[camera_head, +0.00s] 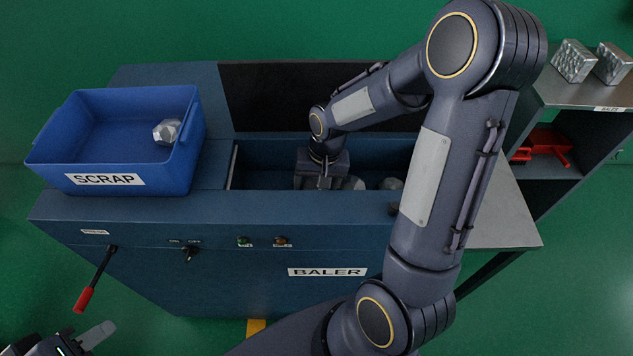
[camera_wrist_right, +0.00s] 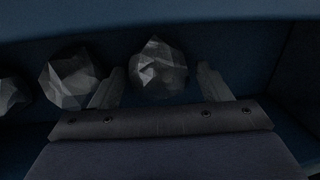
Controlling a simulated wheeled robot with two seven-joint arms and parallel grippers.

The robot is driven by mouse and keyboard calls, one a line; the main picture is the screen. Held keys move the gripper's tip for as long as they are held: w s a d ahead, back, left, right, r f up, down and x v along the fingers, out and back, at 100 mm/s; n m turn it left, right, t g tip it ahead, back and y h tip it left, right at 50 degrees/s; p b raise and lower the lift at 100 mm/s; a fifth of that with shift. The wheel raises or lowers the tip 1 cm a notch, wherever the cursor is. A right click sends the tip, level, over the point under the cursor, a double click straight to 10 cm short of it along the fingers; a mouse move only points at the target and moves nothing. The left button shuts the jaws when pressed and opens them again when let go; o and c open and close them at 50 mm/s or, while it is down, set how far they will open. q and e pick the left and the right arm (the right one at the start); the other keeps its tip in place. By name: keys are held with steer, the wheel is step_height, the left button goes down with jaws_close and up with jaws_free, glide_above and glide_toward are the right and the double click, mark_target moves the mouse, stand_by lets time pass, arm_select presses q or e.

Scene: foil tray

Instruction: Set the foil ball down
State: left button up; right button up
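My right gripper (camera_head: 322,182) is down inside the open chamber of the baler (camera_head: 150,225). In the right wrist view its two fingers (camera_wrist_right: 160,67) are apart, with a crumpled foil ball (camera_wrist_right: 158,72) between them and a dark gap on each side. A second foil ball (camera_wrist_right: 70,80) lies just left of the fingers, and a third (camera_wrist_right: 12,93) is at the left edge. In the head view two balls (camera_head: 355,183) (camera_head: 391,184) show beside the gripper, partly hidden. My left gripper (camera_head: 85,342) is at the bottom left, cut off by the frame, its opening unclear.
A blue scrap bin (camera_head: 180,178) stands on the baler's left top with one foil ball (camera_head: 166,131) inside. A red-handled lever (camera_head: 86,296) sticks out at the front left. A shelf unit (camera_head: 590,95) at the right carries two foil bales (camera_head: 574,61) (camera_head: 613,64).

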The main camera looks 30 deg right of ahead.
steer(key=shift+r, duration=0.15)
step_height(320, 180, up, 12)
steer(key=d+p, duration=0.1)
steer(key=d, duration=0.1)
steer(key=s+a+r+t, duration=0.1)
steer(key=s, duration=0.2)
steer(key=s+a+r+n+y, duration=0.1)
steer(key=s+r, duration=0.1)
steer(key=s, duration=0.1)
steer(key=s+a+r+n+t, duration=0.1)
steer(key=s, duration=0.2)
steer(key=shift+s+a+r+t, duration=0.1)
steer(key=shift+a+r+t, duration=0.15)
steer(key=shift+t, duration=0.05)
steer(key=s+a+n+t+y, duration=0.1)
steer(key=s+a+n+t, duration=0.1)
steer(key=s+a, duration=0.2)
steer(key=s, duration=0.3)
